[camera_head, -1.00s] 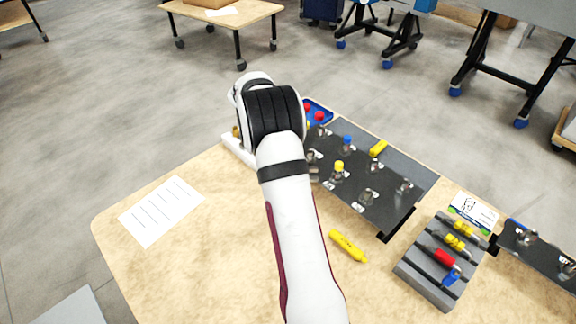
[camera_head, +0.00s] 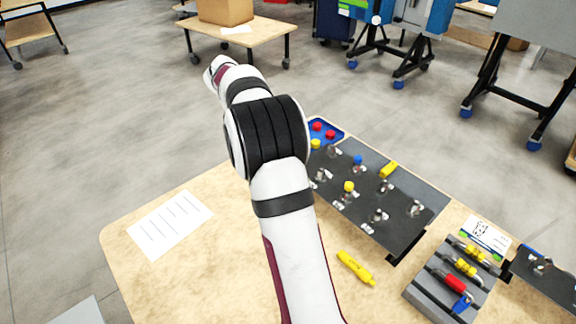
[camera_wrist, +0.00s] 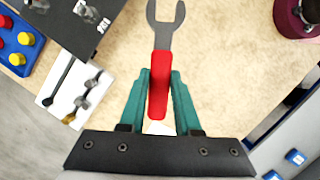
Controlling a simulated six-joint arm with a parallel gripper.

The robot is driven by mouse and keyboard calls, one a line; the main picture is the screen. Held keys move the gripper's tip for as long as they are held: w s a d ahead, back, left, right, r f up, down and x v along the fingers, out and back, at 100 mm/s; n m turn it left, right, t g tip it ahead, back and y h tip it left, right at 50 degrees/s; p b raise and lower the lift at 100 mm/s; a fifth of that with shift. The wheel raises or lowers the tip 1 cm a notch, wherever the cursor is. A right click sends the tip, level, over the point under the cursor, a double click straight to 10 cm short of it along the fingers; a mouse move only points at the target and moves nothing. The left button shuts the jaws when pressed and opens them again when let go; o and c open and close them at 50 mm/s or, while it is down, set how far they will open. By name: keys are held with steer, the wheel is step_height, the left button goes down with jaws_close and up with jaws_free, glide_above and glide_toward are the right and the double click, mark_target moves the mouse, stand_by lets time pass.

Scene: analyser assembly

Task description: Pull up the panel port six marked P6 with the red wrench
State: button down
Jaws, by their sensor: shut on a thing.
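My gripper (camera_wrist: 158,95) is shut on the red wrench (camera_wrist: 159,88) in the wrist view. The wrench's grey open-ended jaw (camera_wrist: 165,28) points away from the gripper, over bare wood. The black panel (camera_head: 385,225) lies on the table in the head view, with several ports and caps on it. Its corner (camera_wrist: 72,22) shows at the upper left of the wrist view, with a fitting and a white label there. I cannot read which port is P6. In the head view my arm hides the gripper and the wrench.
A blue tray (camera_head: 326,129) with red and yellow caps stands at the panel's far end. A yellow tool (camera_head: 355,267) lies on the table (camera_head: 160,285). A grey rack (camera_head: 425,296) holds other tools at the right. A white paper (camera_head: 170,224) lies at the left.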

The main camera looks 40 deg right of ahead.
steer(key=s+a+r+m+y, duration=0.1)
steer(key=s+a+r+m, duration=0.15)
steer(key=a, duration=0.55)
steer(key=s+a+r+m, duration=0.1)
steer(key=a+r+m, duration=0.15)
steer(key=a, duration=0.45)
steer(key=s+d+f+n+t, duration=0.1)
steer(key=s+d+f+n, duration=0.2)
steer(key=d+n, duration=0.3)
steer(key=s+d+f+n+t+h, duration=0.1)
steer(key=s+d+f+n, duration=0.3)
steer(key=d+f+n, duration=0.2)
steer(key=s+d+f+n+t+h, duration=0.1)
steer(key=s+d+f+n+t, duration=0.1)
steer(key=d+n, duration=0.5)
step_height(320, 180, down, 3)
steer(key=shift+s+d+r+n, duration=0.1)
steer(key=shift+s+d+n, duration=0.2)
steer(key=shift+s+d, duration=0.5)
steer(key=d+f, duration=0.2)
steer(key=f, duration=0.1)
steer(key=shift+w+d, duration=0.1)
steer(key=shift+w, duration=0.2)
